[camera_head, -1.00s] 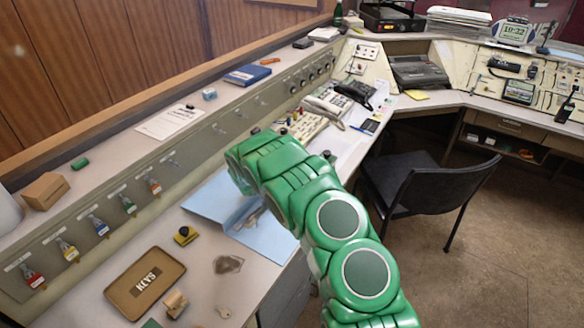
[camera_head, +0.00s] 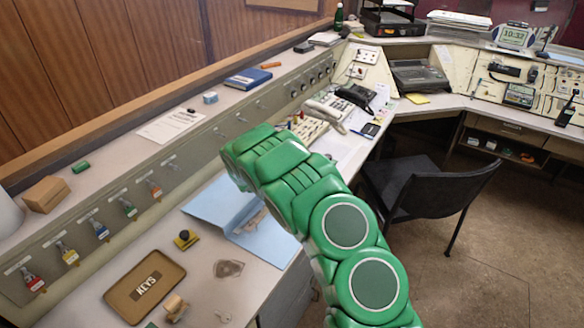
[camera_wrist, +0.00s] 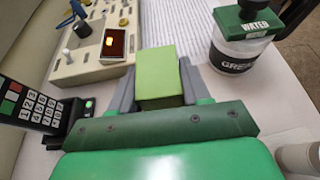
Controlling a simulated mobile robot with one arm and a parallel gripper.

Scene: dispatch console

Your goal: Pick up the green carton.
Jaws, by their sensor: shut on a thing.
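The green carton (camera_wrist: 158,82) is a light green box in the middle of the wrist view. My gripper (camera_wrist: 157,74) has its two grey fingers on the carton's left and right sides and is shut on it. The carton's lower end is hidden, so I cannot tell whether it touches the desk. In the head view my green arm hides both gripper and carton.
In the wrist view, a panel with a red display (camera_wrist: 115,42) lies left of the carton, a keypad phone (camera_wrist: 38,105) further left, and a labelled jar (camera_wrist: 237,55) to the right. A black chair (camera_head: 425,190) stands beside the desk.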

